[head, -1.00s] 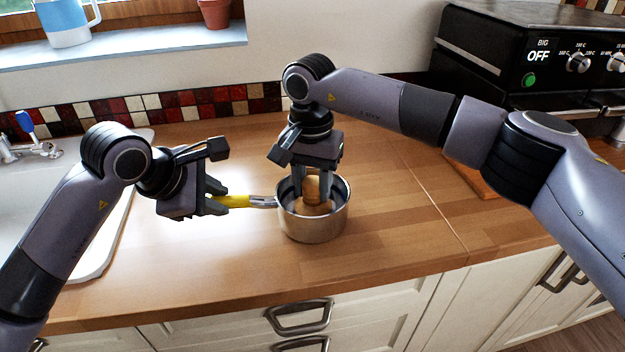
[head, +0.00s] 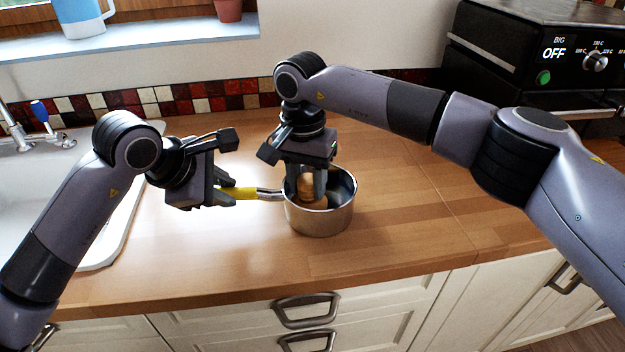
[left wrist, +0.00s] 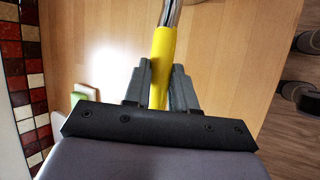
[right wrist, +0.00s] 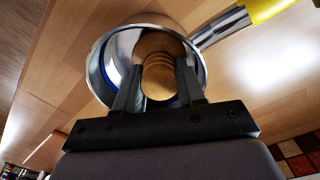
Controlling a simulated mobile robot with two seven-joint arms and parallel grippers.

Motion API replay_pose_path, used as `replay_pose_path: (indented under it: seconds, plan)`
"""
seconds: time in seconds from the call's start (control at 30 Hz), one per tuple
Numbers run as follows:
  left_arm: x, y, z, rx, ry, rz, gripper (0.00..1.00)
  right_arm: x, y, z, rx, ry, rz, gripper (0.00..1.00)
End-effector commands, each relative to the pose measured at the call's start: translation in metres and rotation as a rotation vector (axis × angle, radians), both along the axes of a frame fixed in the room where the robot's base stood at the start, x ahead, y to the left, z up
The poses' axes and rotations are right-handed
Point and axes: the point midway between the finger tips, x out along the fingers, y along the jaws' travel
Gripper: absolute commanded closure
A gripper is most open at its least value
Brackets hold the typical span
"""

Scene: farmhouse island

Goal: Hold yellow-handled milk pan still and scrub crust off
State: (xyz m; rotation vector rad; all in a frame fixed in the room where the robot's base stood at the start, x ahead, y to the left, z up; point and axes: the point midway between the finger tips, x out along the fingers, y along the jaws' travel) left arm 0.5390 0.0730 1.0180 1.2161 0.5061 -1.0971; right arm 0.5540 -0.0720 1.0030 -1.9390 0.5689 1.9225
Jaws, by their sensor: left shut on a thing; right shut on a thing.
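The milk pan (head: 320,222) is a small steel pan standing upright on the wooden counter. Its yellow handle (head: 241,193) points left. My left gripper (head: 226,193) is shut around the handle; the left wrist view shows the yellow grip (left wrist: 162,55) between both fingers. My right gripper (head: 312,188) points down into the pan, shut on a round wooden scrubber (head: 306,184). The right wrist view shows the scrubber (right wrist: 158,75) between the fingers, inside the pan's rim (right wrist: 98,62). The scrubber and fingers hide much of the pan's floor, and I cannot make out any crust.
The sink (head: 40,180) with its tap is at the left. A black oven (head: 535,60) stands at the back right. The tiled wall (head: 190,98) closes the back. The counter (head: 400,235) right of the pan is clear. A green and white item (left wrist: 80,97) shows in the left wrist view.

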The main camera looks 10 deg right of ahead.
Motion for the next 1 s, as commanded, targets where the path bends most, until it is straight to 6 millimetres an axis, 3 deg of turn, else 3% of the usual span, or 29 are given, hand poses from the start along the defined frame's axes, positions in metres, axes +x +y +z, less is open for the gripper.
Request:
replay_pose_path:
  seconds: [0.03, 0.07, 0.5, 0.87, 1.0]
  plan:
    - [-0.004, -0.008, -0.002, -0.012, 0.007, -0.016, 1.00, -0.004, 0.013, 0.001, 0.030, 0.000, 0.021, 0.96]
    - [-0.004, -0.008, -0.002, -0.012, 0.007, -0.016, 1.00, -0.004, 0.013, 0.001, 0.031, 0.001, 0.021, 0.96]
    - [-0.004, -0.008, -0.002, -0.012, 0.007, -0.016, 1.00, -0.003, -0.022, 0.002, 0.026, 0.000, 0.018, 0.97]
    - [-0.003, -0.005, -0.002, -0.007, 0.005, -0.009, 1.00, -0.002, -0.027, 0.003, 0.021, 0.000, 0.014, 0.97]
    - [-0.002, -0.004, -0.002, -0.006, 0.005, -0.008, 1.00, -0.001, -0.027, 0.013, 0.020, -0.001, 0.013, 0.97]
